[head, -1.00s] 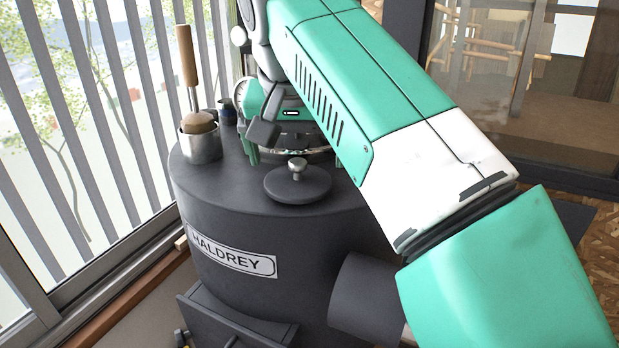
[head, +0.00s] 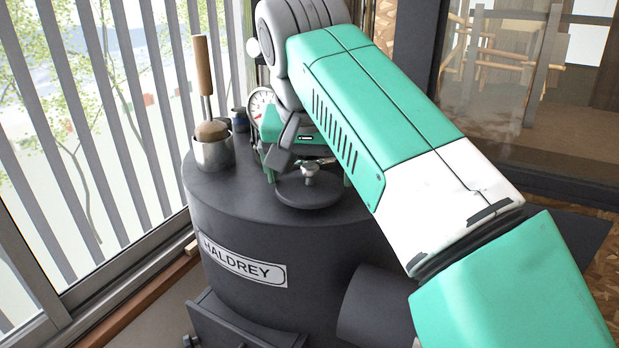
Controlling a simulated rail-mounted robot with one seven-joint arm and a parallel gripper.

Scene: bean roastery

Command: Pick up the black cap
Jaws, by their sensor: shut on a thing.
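The black cap (head: 308,194) is a round dark disc with a pale metal knob on top. It is at the top of the dark roaster drum (head: 345,221); whether it touches the drum top I cannot tell. My gripper (head: 309,171) is above the cap, its jaws shut on the cap's knob. My arm hides part of the drum top behind and to the right of the cap.
A metal cup (head: 213,152) holding a wooden-handled tool (head: 204,75) stands on the drum's left, with a small dark cup (head: 240,119) behind it. A round dial (head: 261,103) is close behind my gripper. A slatted window is at left.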

